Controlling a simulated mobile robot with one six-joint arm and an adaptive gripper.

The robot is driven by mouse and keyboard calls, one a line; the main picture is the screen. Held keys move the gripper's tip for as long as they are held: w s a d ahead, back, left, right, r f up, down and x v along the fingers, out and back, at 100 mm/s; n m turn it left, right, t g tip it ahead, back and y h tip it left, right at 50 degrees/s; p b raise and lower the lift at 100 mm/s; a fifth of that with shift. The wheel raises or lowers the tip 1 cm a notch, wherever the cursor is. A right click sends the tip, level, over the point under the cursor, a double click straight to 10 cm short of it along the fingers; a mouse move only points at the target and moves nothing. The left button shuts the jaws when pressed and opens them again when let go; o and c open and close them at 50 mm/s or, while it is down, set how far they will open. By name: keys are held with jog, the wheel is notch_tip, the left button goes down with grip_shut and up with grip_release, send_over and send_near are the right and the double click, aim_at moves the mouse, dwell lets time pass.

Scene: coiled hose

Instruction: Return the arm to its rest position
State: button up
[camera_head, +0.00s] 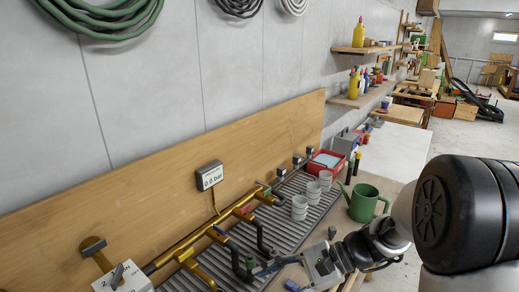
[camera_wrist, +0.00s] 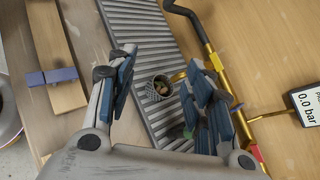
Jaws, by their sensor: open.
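My gripper (camera_head: 262,270) is at the lower middle of the head view, low over the front of the bench, with my arm reaching in from the right. In the wrist view my gripper (camera_wrist: 160,90) shows two spread fingers with blue pads, open. Between the fingers a small round cup (camera_wrist: 160,87) with brown and green bits in it stands on the ribbed grey tray (camera_wrist: 150,30). The cup shows below the fingertips and nothing is seen held. The coiled green hose (camera_head: 100,18) hangs on the wall at the upper left.
A brass pipe with valves (camera_head: 200,233) runs along the bench beside a gauge (camera_head: 209,175) reading 0.0 bar. Several white cups (camera_head: 300,207), a green watering can (camera_head: 364,203) and a red bin (camera_head: 325,163) stand farther right. Shelves (camera_head: 365,50) line the wall.

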jog(key=s+d+r+n+t+h, duration=0.2)
jog(key=s+d+r+n+h, duration=0.2)
jog(key=s, duration=0.4)
jog(key=s+d+r+n+t+h, duration=0.3)
jog(key=s+d+r+n+h, duration=0.1)
jog(key=s+d+n+h, duration=0.3)
jog(key=shift+s+d+n+h, duration=0.2)
jog(key=shift+s+n+h, duration=0.45)
jog(key=shift+s, duration=0.25)
